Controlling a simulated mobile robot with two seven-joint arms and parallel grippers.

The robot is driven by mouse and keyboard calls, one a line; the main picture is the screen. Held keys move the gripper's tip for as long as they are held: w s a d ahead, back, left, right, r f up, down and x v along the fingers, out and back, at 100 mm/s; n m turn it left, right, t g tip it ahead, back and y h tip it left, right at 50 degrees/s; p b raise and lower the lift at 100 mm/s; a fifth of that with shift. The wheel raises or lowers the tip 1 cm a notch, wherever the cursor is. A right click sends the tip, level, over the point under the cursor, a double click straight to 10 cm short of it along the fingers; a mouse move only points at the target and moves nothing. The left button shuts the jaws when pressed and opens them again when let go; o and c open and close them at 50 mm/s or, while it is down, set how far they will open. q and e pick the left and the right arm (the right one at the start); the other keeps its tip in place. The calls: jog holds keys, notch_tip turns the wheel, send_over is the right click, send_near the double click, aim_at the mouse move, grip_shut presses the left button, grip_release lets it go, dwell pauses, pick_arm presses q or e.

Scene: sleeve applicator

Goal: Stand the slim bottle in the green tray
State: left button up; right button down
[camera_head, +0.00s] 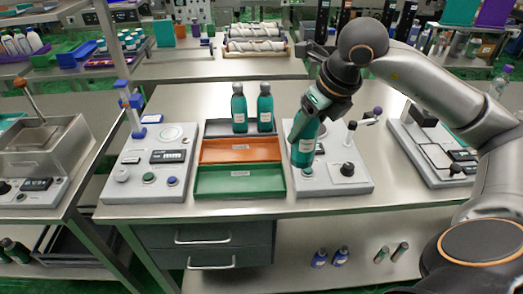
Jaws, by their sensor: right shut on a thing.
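My right gripper (322,97) is shut on a teal bottle (304,132) and holds it tilted, its lower end over the grey device to the right of the trays. The gripper covers the bottle's upper part. The green tray (240,192) lies at the front of the bench and is empty. Two more teal bottles, one on the left (239,108) and one on the right (265,108), stand upright in the grey tray (216,129) at the back. My left gripper is not in view.
An empty orange tray (240,156) lies between the grey and green trays. A device with knobs (150,180) stands left of the trays. Another with knobs and a lever (340,183) stands right of them, close to the held bottle. Bare bench (190,95) shows behind.

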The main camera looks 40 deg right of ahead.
jog(key=w+a+f, duration=0.1)
jog(key=w+f, duration=0.1)
jog(key=f, duration=0.1)
jog(key=w+a+f+p, duration=0.1)
jog(key=w+a+f, duration=0.1)
jog(key=w+f, duration=0.1)
jog(key=w+a+f+p, duration=0.1)
jog(key=w+a+f, duration=0.1)
jog(key=f, duration=0.3)
jog(key=shift+w, duration=0.45)
jog(key=c, duration=0.6)
grip_release()
jog(key=shift+f, duration=0.15)
jog(key=o, duration=0.5)
